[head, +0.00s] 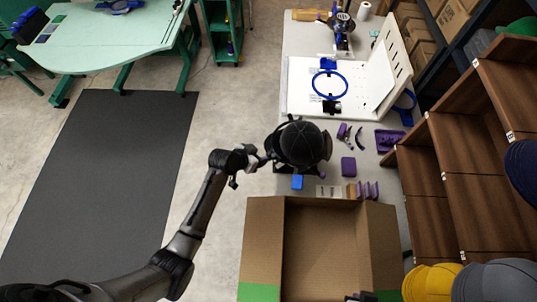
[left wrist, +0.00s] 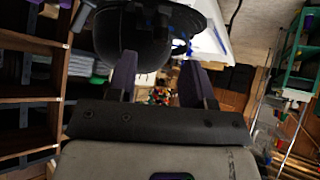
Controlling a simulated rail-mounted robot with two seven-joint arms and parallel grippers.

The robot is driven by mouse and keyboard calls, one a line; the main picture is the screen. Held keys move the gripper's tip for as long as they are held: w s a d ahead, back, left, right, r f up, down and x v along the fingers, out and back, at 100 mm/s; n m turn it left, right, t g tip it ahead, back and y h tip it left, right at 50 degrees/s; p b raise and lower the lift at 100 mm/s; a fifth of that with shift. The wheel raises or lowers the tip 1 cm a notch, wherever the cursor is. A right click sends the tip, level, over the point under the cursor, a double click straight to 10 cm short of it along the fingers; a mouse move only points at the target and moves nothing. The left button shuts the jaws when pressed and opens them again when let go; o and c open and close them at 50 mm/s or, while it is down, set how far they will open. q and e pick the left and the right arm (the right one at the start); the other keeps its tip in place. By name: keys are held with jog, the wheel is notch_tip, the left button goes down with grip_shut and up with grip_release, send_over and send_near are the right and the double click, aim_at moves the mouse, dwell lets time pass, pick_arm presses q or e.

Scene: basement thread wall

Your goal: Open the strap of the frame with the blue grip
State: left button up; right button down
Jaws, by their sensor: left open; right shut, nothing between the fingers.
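A black cap (head: 300,143) sits on a dark holder at the near side of the grey table. My left gripper (head: 266,159) is at the cap's left side. In the left wrist view its two fingers (left wrist: 158,70) stand apart with nothing held between them, and the dark cap (left wrist: 130,40) is just beyond them. I cannot tell whether they touch it. The strap is not clearly visible. A dark tip at the bottom edge appears to be my right gripper (head: 361,297).
An open cardboard box (head: 262,240) stands in front. A white board (head: 300,98) carries a blue hoop (head: 346,85). Purple parts (head: 348,166) lie right of the cap. Wooden shelves (head: 470,135) with caps stand at the right.

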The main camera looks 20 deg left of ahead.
aim_at(268, 154)
pick_arm(q)
jog(key=shift+b+x, duration=0.55)
jog(key=shift+x, duration=2.95)
grip_shut()
